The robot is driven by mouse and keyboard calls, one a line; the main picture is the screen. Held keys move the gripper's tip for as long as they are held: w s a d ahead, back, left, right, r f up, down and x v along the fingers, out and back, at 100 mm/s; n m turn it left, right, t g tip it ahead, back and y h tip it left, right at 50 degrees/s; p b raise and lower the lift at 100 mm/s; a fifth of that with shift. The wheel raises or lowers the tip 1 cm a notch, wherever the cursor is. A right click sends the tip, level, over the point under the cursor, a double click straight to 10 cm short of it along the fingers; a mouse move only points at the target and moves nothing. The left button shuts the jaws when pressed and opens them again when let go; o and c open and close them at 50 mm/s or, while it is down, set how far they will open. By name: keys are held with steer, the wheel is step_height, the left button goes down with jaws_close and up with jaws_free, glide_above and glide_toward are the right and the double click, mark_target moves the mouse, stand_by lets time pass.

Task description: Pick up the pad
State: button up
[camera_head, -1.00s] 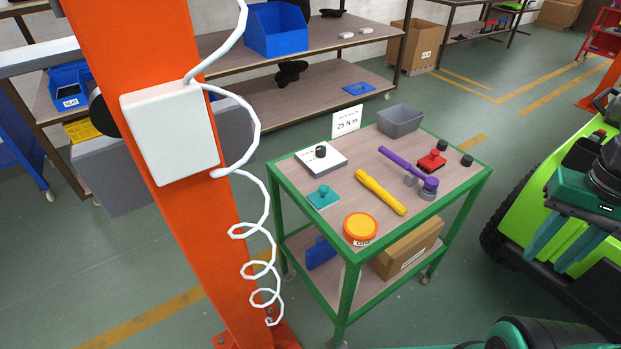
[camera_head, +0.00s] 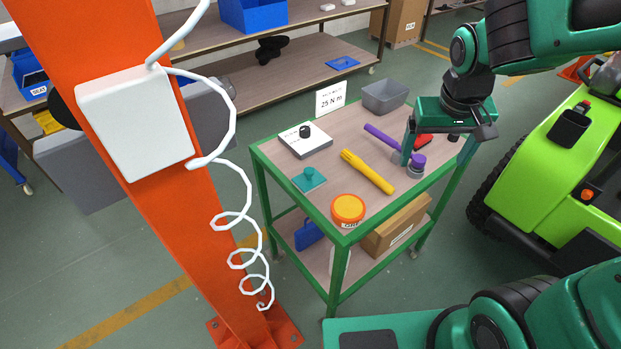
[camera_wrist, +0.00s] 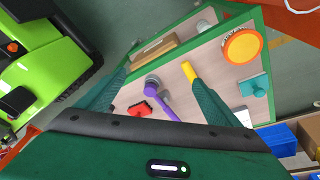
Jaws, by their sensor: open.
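Two knobbed pieces could be the pad; I cannot tell which. A flat teal square with a knob (camera_head: 309,179) lies at the left front of the cart top; it also shows in the wrist view (camera_wrist: 254,86). A red block with a knob (camera_head: 422,141) lies at the right, partly hidden behind my gripper; it shows clearly in the wrist view (camera_wrist: 140,108). My gripper (camera_head: 437,152) is open above the right side of the cart. Its two fingers are spread in the wrist view (camera_wrist: 158,76), with nothing held between them.
The green-framed cart (camera_head: 303,213) also bears a yellow tool (camera_head: 368,172), a purple-handled tool (camera_head: 380,135), an orange tin (camera_head: 348,208), a grey bin (camera_head: 384,96) and a white box (camera_head: 305,141). An orange post (camera_head: 185,210) stands left. A lime-green vehicle (camera_head: 545,155) stands right.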

steer(key=w+a+f+n+t+y, duration=0.1)
steer(key=w+a, duration=0.2)
steer(key=a, duration=0.3)
steer(key=w+a+f+n, duration=0.1)
steer(key=w+a+n, duration=0.1)
steer(key=a, duration=0.5)
steer(key=n+y, duration=0.2)
glide_toward(308, 169)
steer(key=s+d, duration=0.1)
steer(key=shift+t, duration=0.4)
steer(key=x, duration=0.5)
steer(key=shift+s+a+f, duration=0.1)
steer(key=shift+a, duration=0.3)
steer(key=shift+x, duration=3.15)
steer(key=shift+a, duration=0.1)
steer(key=c, duration=1.1)
